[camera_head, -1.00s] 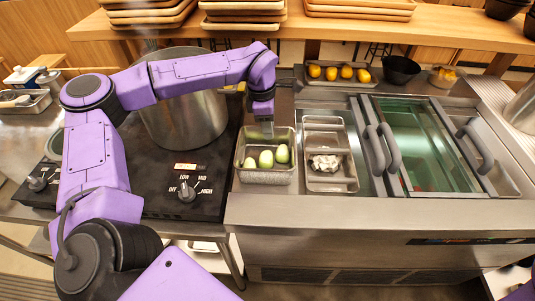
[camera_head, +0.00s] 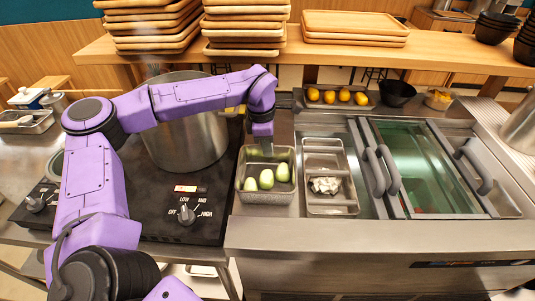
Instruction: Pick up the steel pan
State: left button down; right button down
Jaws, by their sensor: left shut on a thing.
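A small steel pan (camera_head: 268,197) with several pale green, egg-shaped pieces (camera_head: 266,179) in it stands on the steel counter, right of the black stove. My left gripper (camera_head: 265,148) points down at the far rim of this pan and is shut on it. Its fingertips are small and partly hidden at the rim. A second steel pan (camera_head: 332,206), with white lumps (camera_head: 325,185) in it, sits close by on the right. My right gripper is out of view.
A large steel pot (camera_head: 187,140) stands on the stove (camera_head: 150,207) behind my left arm. A glass-lidded cooler (camera_head: 420,160) with grey handles is at right. A tray of yellow fruit (camera_head: 344,97) and a black bowl (camera_head: 397,93) are behind. Wooden trays (camera_head: 355,27) sit on the shelf.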

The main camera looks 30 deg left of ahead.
pick_arm(q)
jog(key=s+d+r+b, duration=0.4)
jog(key=s+d+r, duration=0.6)
jog(key=r, duration=0.1)
jog(key=shift+r+b, duration=0.35)
jog(key=shift+b, duration=0.05)
